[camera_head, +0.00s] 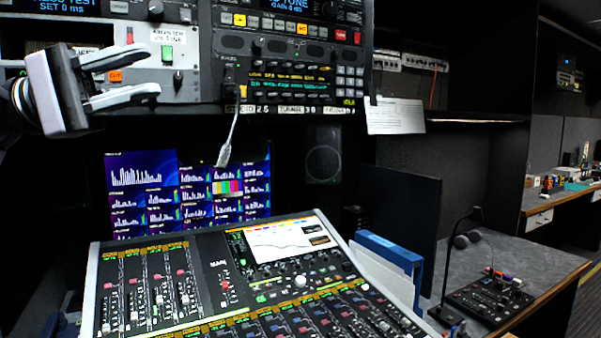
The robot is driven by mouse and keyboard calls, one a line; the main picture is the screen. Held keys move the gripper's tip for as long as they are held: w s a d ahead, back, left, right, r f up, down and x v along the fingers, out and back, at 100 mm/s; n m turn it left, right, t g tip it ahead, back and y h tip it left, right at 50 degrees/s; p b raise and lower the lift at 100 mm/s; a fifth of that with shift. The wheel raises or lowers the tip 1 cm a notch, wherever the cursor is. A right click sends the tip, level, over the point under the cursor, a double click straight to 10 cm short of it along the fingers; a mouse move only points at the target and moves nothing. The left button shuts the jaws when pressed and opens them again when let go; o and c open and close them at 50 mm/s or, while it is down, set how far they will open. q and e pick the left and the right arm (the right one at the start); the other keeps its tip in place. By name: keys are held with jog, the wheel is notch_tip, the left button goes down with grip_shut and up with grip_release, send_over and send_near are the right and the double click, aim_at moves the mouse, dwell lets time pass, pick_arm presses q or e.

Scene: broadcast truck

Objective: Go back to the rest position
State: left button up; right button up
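My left gripper (153,71) comes in from the left in the head view. Its two light grey fingers point right and are spread apart with nothing between them. It is in front of the rack's left panel, near a green switch (167,52). I cannot tell whether it touches the panel. My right gripper is not in view.
A rack unit with lit buttons (290,45) fills the top. Below are a screen with blue panels (140,205) and a sloped mixing console (215,262). A dark divider (400,215) and a desk with a small control panel (490,297) stand at the right.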

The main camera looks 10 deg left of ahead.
pick_arm(q)
jog(key=w+d+f+n+t+y, duration=0.1)
jog(key=w+f+n+t, duration=0.3)
jog(key=f+n, duration=0.7)
jog(key=w+d+f+n+t+y, duration=0.1)
jog(key=w+f+n+t+y, duration=0.15)
jog(key=f+n+t, duration=0.6)
jog(key=w+d+f+n+t+y, duration=0.1)
jog(key=w+f+n+t, duration=0.15)
jog(key=f+n, duration=1.05)
jog(key=s+f+n+y, duration=0.2)
jog(key=f+n+y, duration=0.2)
jog(key=f+n, duration=0.4)
jog(key=s+f+n+g+y, duration=0.1)
jog(key=s+f+n+y, duration=0.2)
jog(key=f+n, duration=0.5)
jog(key=s+f+n+g+y, duration=0.1)
jog(key=s+f+n+y, duration=0.1)
jog(key=f+n+y, duration=0.3)
jog(key=shift+s+f+n, duration=0.2)
jog(key=shift+f+n, duration=1.25)
jog(key=shift+n, duration=0.2)
jog(key=s+d+f+n+g+y, duration=0.1)
jog(key=s+f+n+g, duration=0.6)
jog(key=s+f, duration=0.8)
jog(key=s+n+y, duration=0.1)
jog(key=n, duration=0.2)
jog(key=shift+s+d, duration=0.15)
jog(key=shift+s, duration=0.25)
